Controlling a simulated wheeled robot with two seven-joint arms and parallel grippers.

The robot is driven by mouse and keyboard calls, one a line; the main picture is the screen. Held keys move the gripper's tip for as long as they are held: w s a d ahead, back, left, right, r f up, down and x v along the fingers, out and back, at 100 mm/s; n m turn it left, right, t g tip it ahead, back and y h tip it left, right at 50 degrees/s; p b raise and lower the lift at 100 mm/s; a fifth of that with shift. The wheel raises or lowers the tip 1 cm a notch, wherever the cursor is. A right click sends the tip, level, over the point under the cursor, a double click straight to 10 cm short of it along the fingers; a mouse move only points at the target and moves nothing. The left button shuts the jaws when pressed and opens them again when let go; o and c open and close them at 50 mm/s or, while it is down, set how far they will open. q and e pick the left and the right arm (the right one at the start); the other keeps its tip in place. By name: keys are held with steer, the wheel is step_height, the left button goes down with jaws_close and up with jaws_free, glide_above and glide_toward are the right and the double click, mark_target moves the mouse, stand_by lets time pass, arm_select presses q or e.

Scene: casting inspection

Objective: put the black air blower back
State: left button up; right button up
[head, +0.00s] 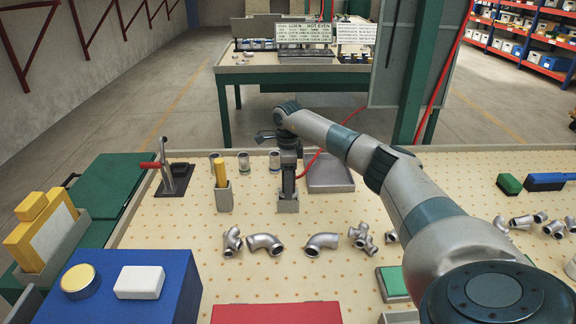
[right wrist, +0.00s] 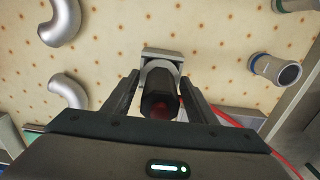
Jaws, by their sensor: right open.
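The black air blower (right wrist: 158,92) stands in a small grey holder (right wrist: 163,54), seen from above in the right wrist view. In the head view the blower (head: 288,180) is upright, with its lower end in the holder (head: 288,205), and a red hose (head: 311,163) runs close by. My right gripper (right wrist: 158,100) is open, with one finger on each side of the blower. I cannot tell whether the fingers touch it. In the head view my right gripper (head: 288,152) is above the holder and partly hides the blower's top. My left gripper is not in view.
A holder with a yellow tool (head: 223,190) and a red-handled clamp (head: 175,178) stand to the left. A grey tray (head: 330,177) lies just right of the blower. Metal elbows (head: 265,244) lie in front. A blue box (head: 135,290) and red mat (head: 275,313) are nearest me.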

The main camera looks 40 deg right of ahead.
steer(key=shift+r, duration=0.2)
steer(key=shift+w+r+b, duration=0.1)
steer(key=shift+r+b, duration=0.2)
steer(key=shift+r, duration=0.5)
steer(key=r, duration=0.1)
steer(key=r+b, duration=0.1)
steer(key=r, duration=0.1)
steer(key=shift+w+d+r+b, duration=0.1)
steer(key=shift+d+r+b, duration=0.05)
steer(key=shift+d+b, duration=0.15)
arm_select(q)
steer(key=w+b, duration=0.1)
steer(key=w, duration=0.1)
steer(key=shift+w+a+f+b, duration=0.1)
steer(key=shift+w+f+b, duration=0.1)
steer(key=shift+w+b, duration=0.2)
arm_select(e)
step_height(320, 180, up, 13)
steer(key=shift+f, duration=0.2)
steer(key=shift+d, duration=0.1)
